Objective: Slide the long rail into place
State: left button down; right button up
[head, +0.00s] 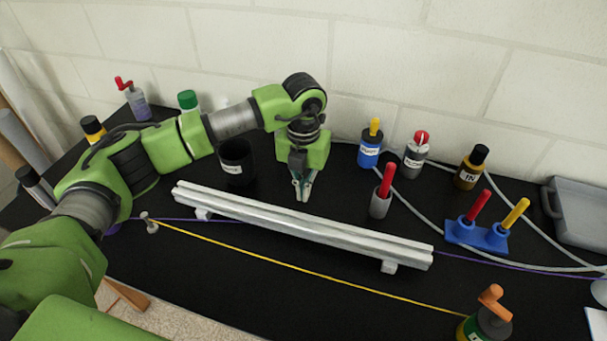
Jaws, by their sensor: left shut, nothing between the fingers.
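The long rail (300,227) is a pale metal extrusion lying across the middle of the black table, running from upper left to lower right. Small blocks show beneath it near both ends. My left gripper (303,196) points down just behind the rail, near its middle. It is shut and empty; I cannot tell whether it touches the rail. My right gripper is not in view.
A black cup (237,162) stands behind the rail's left part. A grey holder (379,206) with a red handle and several bottles stand at the back right. A yellow cord (300,273) crosses the front. A blue double holder (477,236) stands at right.

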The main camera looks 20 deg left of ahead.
aim_at(293, 227)
pick_arm(q)
notch_tip(293, 227, down, 2)
jog(key=shift+s+f+p, duration=0.25)
jog(key=shift+f+p, duration=0.1)
jog(key=shift+p, duration=0.2)
jog(key=shift+s+f+p, duration=0.1)
jog(key=shift+s+p, duration=0.65)
jog(key=shift+s, duration=1.05)
